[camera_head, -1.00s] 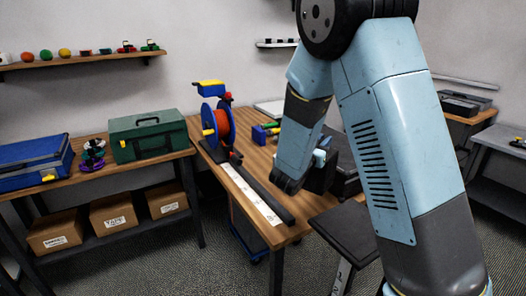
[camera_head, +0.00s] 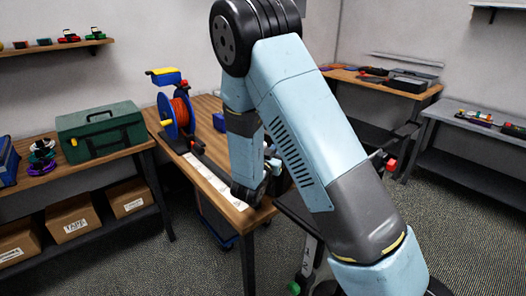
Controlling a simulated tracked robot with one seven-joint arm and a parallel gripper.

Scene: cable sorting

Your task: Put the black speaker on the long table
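My gripper (camera_head: 252,192) is at the dark lower end of my arm, over the near right corner of the wooden table (camera_head: 207,103). Its fingers are hidden, so I cannot see whether it is open or shut. No black speaker can be clearly made out. A small dark shape (camera_head: 281,180) shows between my gripper and my forearm, mostly hidden, and I cannot tell what it is or whether it is held. Which table is the long one is not clear; another wooden-topped table (camera_head: 372,80) stands at the back right.
The wooden table holds a cable reel (camera_head: 180,113) and a white strip along its front. A green toolbox (camera_head: 102,132) stands on the left bench (camera_head: 84,165), above cardboard boxes. A grey table (camera_head: 487,124) with small items stands right. Carpet between is open.

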